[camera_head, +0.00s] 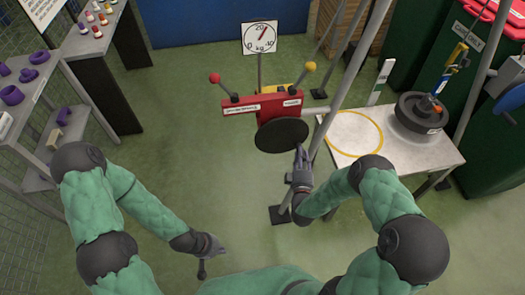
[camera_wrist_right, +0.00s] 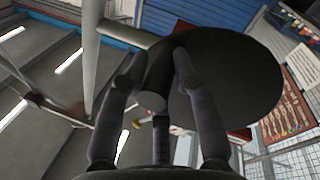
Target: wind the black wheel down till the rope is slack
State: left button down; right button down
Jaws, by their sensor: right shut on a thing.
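The black wheel (camera_head: 281,134) sits at the front of a red box (camera_head: 240,107) in the head view, and its dark disc fills the upper right of the right wrist view (camera_wrist_right: 230,85). My right gripper (camera_head: 300,155) is at the wheel's lower right edge. In the wrist view its fingers close around a dark knob (camera_wrist_right: 156,88) beside the disc. My left gripper (camera_head: 212,245) hangs low over the floor, away from the wheel; its fingers are too small to judge. A black weight (camera_head: 422,113) rests on the white table, under a blue and orange hook (camera_head: 450,70). I cannot make out the rope's tension.
A white dial (camera_head: 260,37) stands behind the red box. Levers with a red ball (camera_head: 215,78) and a yellow ball (camera_head: 310,66) rise from the box. A grey pole (camera_head: 345,85) stands close to my right gripper. The white table (camera_head: 395,150) has a yellow ring. Floor at left centre is clear.

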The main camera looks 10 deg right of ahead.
jog(key=shift+w+d+r+n+t, duration=0.1)
jog(key=shift+d+r+n+t, duration=0.15)
jog(key=shift+r+n, duration=0.3)
jog(key=shift+w+d+r+n+t, duration=0.15)
jog(key=shift+d+r+n, duration=0.1)
jog(key=shift+r+n, duration=0.25)
jog(key=shift+r+n+y, duration=0.15)
jog(key=shift+n+y, duration=0.1)
jog(key=shift+y, duration=0.05)
jog(key=shift+d, duration=0.1)
jog(key=shift+s+d+r+n+t, duration=0.1)
jog(key=shift+d+r+n+t, duration=0.1)
jog(key=shift+r+n, duration=0.35)
jog(key=shift+d+r+n+t, duration=0.1)
jog(key=shift+r+n+t, duration=0.15)
jog(key=shift+n, duration=0.5)
jog(key=c, duration=0.9)
grip_release()
jog(key=shift+o, duration=0.3)
jog(key=shift+s+a+f, duration=0.1)
jog(key=shift+f, duration=0.1)
